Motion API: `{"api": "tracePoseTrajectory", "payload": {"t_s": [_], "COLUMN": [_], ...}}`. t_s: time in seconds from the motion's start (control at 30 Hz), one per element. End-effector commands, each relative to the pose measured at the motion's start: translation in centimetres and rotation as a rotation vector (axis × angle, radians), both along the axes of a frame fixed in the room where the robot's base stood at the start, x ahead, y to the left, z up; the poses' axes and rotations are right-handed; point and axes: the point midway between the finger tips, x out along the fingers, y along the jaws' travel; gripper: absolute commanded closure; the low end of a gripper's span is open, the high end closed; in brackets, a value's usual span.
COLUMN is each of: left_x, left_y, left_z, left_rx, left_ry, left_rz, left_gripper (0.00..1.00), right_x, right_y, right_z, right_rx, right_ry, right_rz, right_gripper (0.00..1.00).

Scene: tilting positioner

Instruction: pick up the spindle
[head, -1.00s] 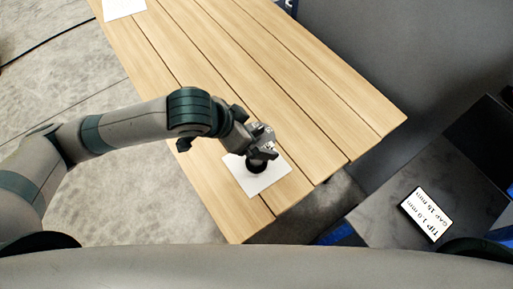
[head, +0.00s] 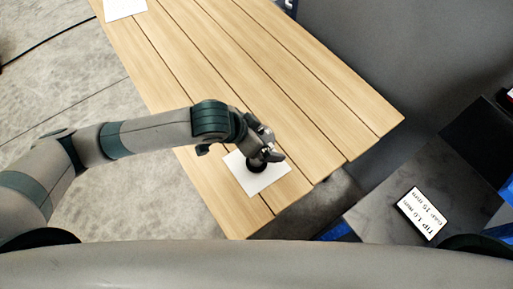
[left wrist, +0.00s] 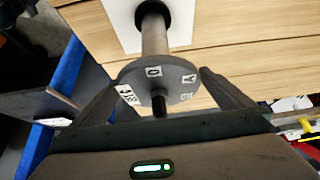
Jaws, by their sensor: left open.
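The spindle shows in the left wrist view as a grey shaft (left wrist: 154,36) with a round grey disc (left wrist: 170,84) at its near end. The disc carries small black-and-white marks and a short dark pin. The shaft's far end meets a black round base on a white sheet. In the head view only the dark base (head: 256,166) shows clearly, on the white sheet (head: 262,183); my gripper hides the rest. My left gripper (head: 270,148) is open, with its fingers either side of the disc in the left wrist view (left wrist: 161,80). I cannot tell whether they touch it.
A slatted wooden table (head: 215,60) carries the sheet near its front end. Another white sheet (head: 124,8) lies at the far left. A dark surface at right holds a sign (head: 422,213) reading "TIP 1.0 mm GAP 15 mm". Most of the tabletop is clear.

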Motion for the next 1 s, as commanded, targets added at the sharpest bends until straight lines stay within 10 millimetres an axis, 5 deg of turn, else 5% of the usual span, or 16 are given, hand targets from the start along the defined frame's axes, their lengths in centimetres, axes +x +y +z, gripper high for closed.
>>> {"api": "tracePoseTrajectory", "payload": {"t_s": [0.33, 0.67, 1.0], "left_x": [0.0, 0.0, 0.08], "left_y": [0.02, 0.03, -0.06], "left_z": [0.03, 0.03, 0.36], "left_rx": [0.0, 0.0, -0.002], "left_ry": [0.0, -0.001, -0.003], "left_rz": [0.0, 0.001, 0.0], "left_gripper": [0.03, 0.82, 0.85], "right_x": [-0.01, -0.02, -0.01], "right_y": [0.24, -0.06, -0.38], "right_z": [-0.03, -0.02, -0.07], "right_rx": [0.002, -0.001, -0.004], "right_ry": [0.0, 0.0, 0.0], "right_rz": [-0.001, 0.0, 0.001], "right_gripper": [0.71, 0.71, 0.71]}}
